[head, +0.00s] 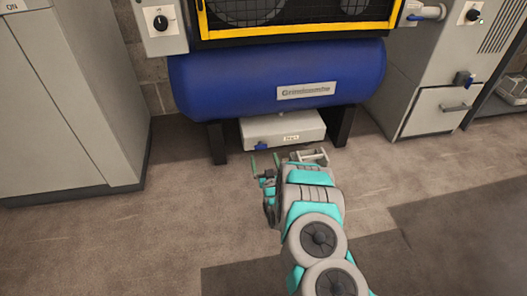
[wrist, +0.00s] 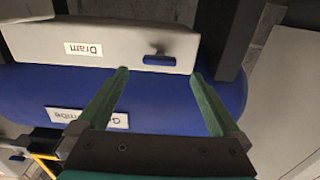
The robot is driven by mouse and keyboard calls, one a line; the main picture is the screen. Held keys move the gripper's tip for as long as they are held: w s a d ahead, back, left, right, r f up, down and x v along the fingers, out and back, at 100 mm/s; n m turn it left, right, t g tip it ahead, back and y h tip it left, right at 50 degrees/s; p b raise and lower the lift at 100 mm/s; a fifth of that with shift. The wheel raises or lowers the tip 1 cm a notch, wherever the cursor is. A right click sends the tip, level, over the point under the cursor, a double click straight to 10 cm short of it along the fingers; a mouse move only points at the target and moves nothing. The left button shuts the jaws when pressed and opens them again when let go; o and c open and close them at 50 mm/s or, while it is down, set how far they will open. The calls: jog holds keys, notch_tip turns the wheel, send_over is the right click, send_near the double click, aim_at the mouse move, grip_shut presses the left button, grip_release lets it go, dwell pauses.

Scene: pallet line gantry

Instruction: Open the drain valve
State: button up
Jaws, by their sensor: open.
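The drain valve is a small blue lever handle (head: 261,147) on the front of a light grey box (head: 306,127) labelled "Drain", low under a blue tank. In the wrist view, which is upside down, the blue handle (wrist: 159,60) lies crosswise on the grey box (wrist: 130,40), right of its label. My gripper (head: 265,161) is close in front of the box. Its two green fingers are spread wide and empty in the wrist view (wrist: 160,73). The handle appears between the fingertips, apparently not touched by either; the exact gap in depth is unclear.
The blue tank (head: 240,83) stands on dark legs (head: 217,142) beside the box. A grey cabinet (head: 60,100) is at left. A control box with a knob (head: 160,23) is at upper left. Floor in front is clear.

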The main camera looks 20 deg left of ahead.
aim_at(261, 149)
jog(key=x, duration=0.5)
jog(key=shift+b, duration=0.3)
jog(key=shift+w+a, duration=0.2)
jog(key=shift+w, duration=0.35)
jog(key=c, duration=1.4)
